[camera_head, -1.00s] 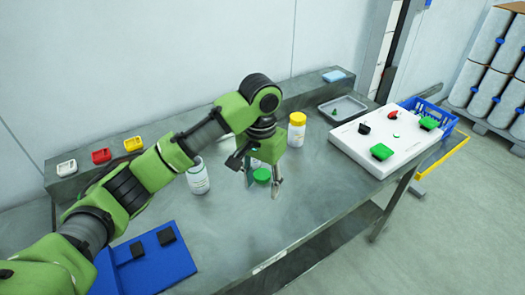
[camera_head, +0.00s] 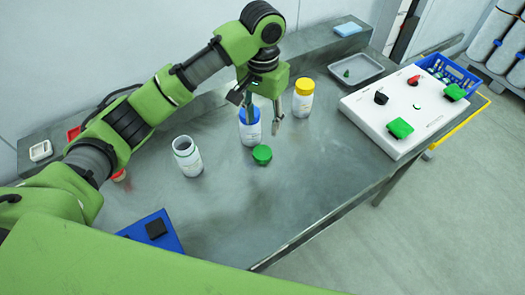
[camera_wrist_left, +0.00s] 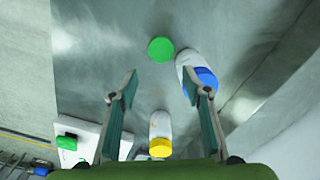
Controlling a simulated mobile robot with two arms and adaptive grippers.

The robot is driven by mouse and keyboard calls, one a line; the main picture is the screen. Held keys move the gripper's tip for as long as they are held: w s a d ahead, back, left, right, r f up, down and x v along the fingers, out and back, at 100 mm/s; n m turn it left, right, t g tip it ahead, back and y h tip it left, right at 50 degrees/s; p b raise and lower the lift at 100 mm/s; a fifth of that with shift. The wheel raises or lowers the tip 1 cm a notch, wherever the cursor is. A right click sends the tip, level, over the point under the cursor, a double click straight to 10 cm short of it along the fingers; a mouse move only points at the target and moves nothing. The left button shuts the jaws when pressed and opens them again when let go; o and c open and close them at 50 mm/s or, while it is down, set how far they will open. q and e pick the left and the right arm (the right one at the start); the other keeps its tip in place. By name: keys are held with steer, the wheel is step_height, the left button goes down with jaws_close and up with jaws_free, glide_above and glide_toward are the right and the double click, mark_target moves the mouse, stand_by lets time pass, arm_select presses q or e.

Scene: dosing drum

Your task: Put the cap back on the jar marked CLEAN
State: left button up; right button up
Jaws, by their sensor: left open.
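A loose green cap (camera_head: 262,155) lies on the grey bench; it also shows in the left wrist view (camera_wrist_left: 160,50). An uncapped white jar (camera_head: 188,158) stands upright to its left. Its label is too small to read. A blue-capped jar (camera_head: 250,131) stands behind the cap, partly hidden by my left gripper. A yellow-capped jar (camera_head: 303,101) stands farther right. My left gripper (camera_head: 263,120) is open and empty above the bench, near the blue-capped jar. In the wrist view its fingers (camera_wrist_left: 160,85) point toward the cap, with nothing between the pads. My right gripper is not in view.
A white panel (camera_head: 418,112) with green, black and red knobs stands at the right, with a grey tray (camera_head: 352,66) and a blue crate (camera_head: 449,72) nearby. The bench in front of the cap is clear.

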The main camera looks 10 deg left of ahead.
arm_select(q)
steer(key=p, duration=0.1)
glide_above(262, 153)
step_height(262, 153, down, 7)
steer(key=shift+f, duration=0.6)
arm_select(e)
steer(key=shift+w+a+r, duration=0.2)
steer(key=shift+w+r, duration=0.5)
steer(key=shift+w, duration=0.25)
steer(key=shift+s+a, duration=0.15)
arm_select(q)
steer(key=shift+f+p, duration=0.25)
steer(key=shift+p, duration=0.05)
step_height(262, 153, down, 4)
steer(key=shift+r+p, duration=0.2)
steer(key=shift+p, duration=0.45)
steer(key=shift+f, duration=0.55)
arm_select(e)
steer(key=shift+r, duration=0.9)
